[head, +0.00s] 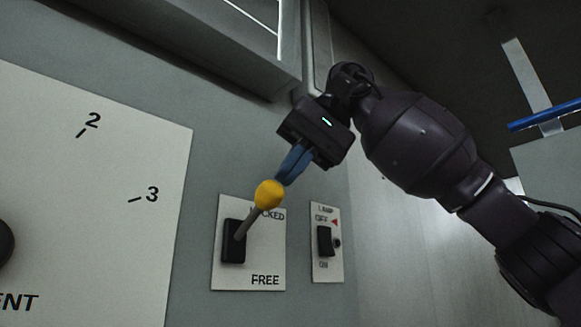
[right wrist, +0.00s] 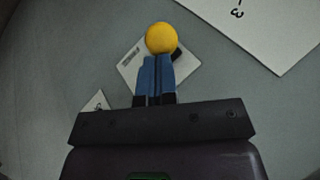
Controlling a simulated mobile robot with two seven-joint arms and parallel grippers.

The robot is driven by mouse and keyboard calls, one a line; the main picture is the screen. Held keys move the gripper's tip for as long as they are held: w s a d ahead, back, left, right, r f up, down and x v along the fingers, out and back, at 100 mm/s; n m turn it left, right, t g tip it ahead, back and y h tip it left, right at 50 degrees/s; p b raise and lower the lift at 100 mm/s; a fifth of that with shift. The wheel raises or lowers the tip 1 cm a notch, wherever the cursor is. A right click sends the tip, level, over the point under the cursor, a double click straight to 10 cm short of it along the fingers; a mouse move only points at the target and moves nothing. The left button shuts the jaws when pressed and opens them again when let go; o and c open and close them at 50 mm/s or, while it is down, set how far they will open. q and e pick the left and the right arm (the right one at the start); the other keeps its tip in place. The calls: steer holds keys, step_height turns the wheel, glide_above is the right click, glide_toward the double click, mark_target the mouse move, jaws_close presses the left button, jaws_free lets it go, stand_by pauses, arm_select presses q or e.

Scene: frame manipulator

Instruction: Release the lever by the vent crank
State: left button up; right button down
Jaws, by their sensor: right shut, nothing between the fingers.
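The lever has a yellow ball knob (head: 269,194) on a grey rod. It comes out of a black slot on a white plate (head: 265,262) marked LOCKED at the top and FREE at the bottom. The rod tilts up toward LOCKED. My right gripper (head: 284,179) is shut and empty, with its blue fingertips just above the knob. In the right wrist view the knob (right wrist: 161,38) is right at the ends of the fingers (right wrist: 156,62); I cannot tell whether they touch. The vent crank (head: 4,243) shows only as a dark edge at the far left. My left gripper is not in view.
A lamp switch plate (head: 327,241) with a black rocker sits close to the right of the lever plate. The white vent dial panel (head: 95,190) with marks 2 and 3 is to the left. A grey ledge (head: 225,40) juts out above. A blue bar (head: 545,115) is at the far right.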

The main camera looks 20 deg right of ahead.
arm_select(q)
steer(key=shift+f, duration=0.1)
arm_select(e)
steer(key=shift+f, duration=0.1)
arm_select(q)
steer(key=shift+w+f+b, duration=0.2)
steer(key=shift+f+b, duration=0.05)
steer(key=shift+b, duration=0.4)
arm_select(e)
steer(key=shift+s+d+f+t, duration=0.15)
steer(key=shift+s+f+t, duration=0.1)
steer(key=shift+t, duration=0.35)
steer(key=shift+y, duration=0.3)
